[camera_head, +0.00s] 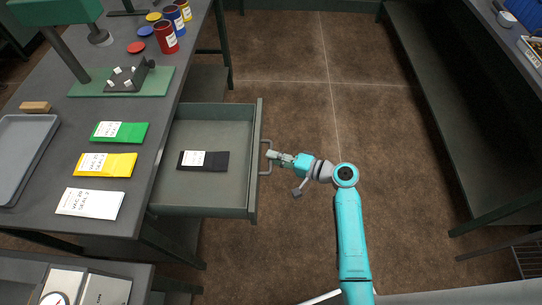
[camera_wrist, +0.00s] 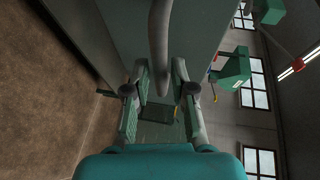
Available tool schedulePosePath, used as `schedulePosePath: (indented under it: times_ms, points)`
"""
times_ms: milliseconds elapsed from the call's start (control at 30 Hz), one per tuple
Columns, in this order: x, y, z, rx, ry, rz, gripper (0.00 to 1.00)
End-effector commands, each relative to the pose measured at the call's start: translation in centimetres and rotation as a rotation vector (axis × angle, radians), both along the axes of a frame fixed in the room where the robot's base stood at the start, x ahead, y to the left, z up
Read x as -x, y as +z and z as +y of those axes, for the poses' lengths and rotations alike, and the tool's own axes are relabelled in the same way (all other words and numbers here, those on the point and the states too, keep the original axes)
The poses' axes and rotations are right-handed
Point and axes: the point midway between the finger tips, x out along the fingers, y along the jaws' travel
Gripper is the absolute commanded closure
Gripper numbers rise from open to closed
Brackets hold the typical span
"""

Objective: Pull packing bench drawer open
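The packing bench drawer (camera_head: 240,199) stands pulled out from the right side of the bench (camera_head: 158,130), with its inside in view. A black packet (camera_head: 216,161) with a white label lies in it. The drawer's bar handle (camera_head: 264,173) is on its front face. My gripper (camera_head: 272,155) is at the middle of the handle, reaching in from the right. In the wrist view the grey handle bar (camera_wrist: 160,40) runs down between the two fingers of my gripper (camera_wrist: 160,75), which lie close along both its sides. Finger contact is hard to see.
The bench top holds green (camera_head: 120,131), yellow (camera_head: 106,164) and white (camera_head: 91,203) packets, a grey tray (camera_head: 45,128) and several cans. Brown floor (camera_head: 290,75) is clear right of the drawer. Another bench (camera_head: 430,80) stands at the far right.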

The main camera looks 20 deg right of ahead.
Motion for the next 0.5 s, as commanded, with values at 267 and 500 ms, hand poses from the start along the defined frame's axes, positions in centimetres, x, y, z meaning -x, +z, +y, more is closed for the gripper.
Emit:
schedulePosePath:
  times_ms: [267,500]
  points:
    - [3.7,0.9,-4.1,0.0,-0.005,0.0,0.76]
    - [6.0,1.6,-6.6,0.0,-0.003,-0.001,0.76]
